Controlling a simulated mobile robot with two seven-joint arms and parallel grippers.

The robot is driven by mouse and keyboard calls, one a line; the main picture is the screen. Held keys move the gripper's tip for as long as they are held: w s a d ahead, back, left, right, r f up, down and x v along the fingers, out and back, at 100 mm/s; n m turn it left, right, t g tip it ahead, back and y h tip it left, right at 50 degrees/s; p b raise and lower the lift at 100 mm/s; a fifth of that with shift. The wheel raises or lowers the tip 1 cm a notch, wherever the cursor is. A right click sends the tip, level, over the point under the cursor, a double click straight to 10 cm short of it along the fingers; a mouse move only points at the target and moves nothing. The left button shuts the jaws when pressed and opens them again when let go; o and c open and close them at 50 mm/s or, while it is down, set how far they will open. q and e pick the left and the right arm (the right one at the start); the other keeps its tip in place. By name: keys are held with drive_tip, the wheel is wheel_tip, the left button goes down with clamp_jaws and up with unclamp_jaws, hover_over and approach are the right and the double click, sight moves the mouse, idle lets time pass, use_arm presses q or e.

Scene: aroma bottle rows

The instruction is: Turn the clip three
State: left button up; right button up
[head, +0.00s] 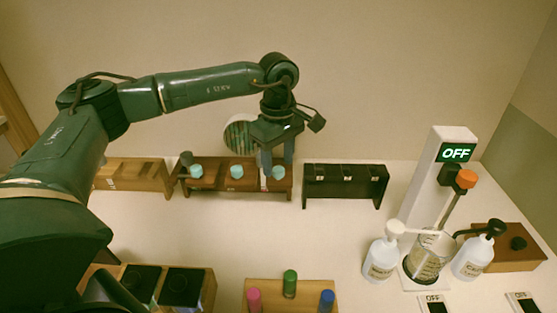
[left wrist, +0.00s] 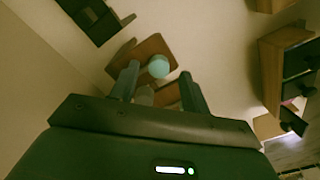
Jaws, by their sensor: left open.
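A brown wooden rack (head: 240,189) at the back holds several items with light blue round tops in a row. The right-hand blue top (head: 278,172) is just below my left gripper (head: 277,160), which points down over the rack's right end. In the left wrist view a blue top (left wrist: 158,66) shows just beyond the open fingers of the left gripper (left wrist: 160,88). A pale thing (left wrist: 145,95) shows between the fingers, partly hidden. I cannot make out which part is clip three. My right gripper is in neither view.
A black rack (head: 345,180) stands right of the brown one, a lighter wooden rack (head: 133,175) left. At right are a white stand (head: 427,180) reading OFF, a beaker (head: 427,258) and pump bottles (head: 380,258). Coloured cylinders (head: 290,283) stand in front. The middle table is clear.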

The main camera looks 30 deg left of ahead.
use_arm(q)
drive_tip(key=shift+f, duration=0.85)
drive_tip(key=shift+c, duration=0.3)
drive_tip(key=c, duration=0.9)
